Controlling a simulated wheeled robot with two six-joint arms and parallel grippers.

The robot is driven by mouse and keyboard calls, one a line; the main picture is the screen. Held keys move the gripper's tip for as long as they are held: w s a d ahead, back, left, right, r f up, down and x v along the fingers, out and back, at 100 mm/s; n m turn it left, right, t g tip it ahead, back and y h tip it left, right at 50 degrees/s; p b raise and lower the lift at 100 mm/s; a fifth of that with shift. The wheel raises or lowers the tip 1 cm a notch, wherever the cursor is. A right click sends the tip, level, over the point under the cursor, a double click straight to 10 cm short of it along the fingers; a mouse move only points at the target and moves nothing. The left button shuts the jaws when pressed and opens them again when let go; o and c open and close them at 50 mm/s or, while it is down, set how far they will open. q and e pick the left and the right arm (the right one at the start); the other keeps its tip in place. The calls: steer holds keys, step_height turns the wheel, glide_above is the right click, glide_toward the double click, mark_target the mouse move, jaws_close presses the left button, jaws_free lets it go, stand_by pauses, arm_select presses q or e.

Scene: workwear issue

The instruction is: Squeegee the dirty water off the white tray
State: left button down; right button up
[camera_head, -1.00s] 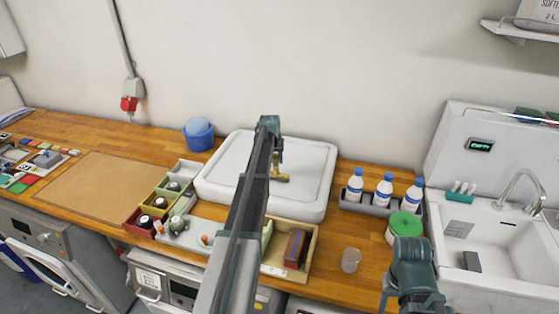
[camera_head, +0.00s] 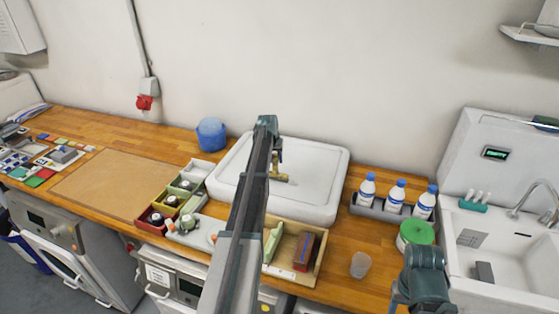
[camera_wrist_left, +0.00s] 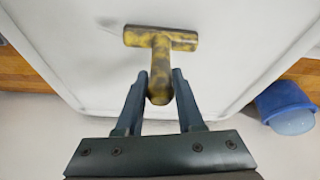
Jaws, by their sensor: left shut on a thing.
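The white tray (camera_head: 322,195) lies on the wooden counter against the wall. A T-shaped squeegee (camera_head: 281,179), mottled yellow and black, is over the tray's middle. The wrist view shows its crosswise head (camera_wrist_left: 182,41) and its stubby handle. My left gripper (camera_wrist_left: 160,90) is shut on the handle, a finger on each side. In the head view my left arm hides most of this gripper and part of the tray. A faint grey mark (camera_wrist_left: 110,22) shows on the white surface; dirty water is not clearly visible.
A blue bucket (camera_head: 211,134) stands left of the tray. Small coloured bins (camera_head: 158,217) and a wooden box (camera_head: 318,262) lie in front. Bottles in a grey rack (camera_head: 378,209), a green-lidded tub (camera_head: 416,236) and a clear cup (camera_head: 360,265) are at the right.

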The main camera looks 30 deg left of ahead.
arm_select(q)
steer(key=shift+f, duration=0.15)
steer(key=shift+d, duration=0.85)
steer(key=shift+w+d, duration=0.2)
steer(key=shift+d, duration=0.3)
steer(key=shift+w+d, duration=0.2)
steer(key=shift+d, duration=0.3)
steer(key=d, duration=0.2)
steer(key=w+d, duration=0.1)
steer(key=shift+d+r, duration=0.1)
steer(key=shift+r, duration=0.15)
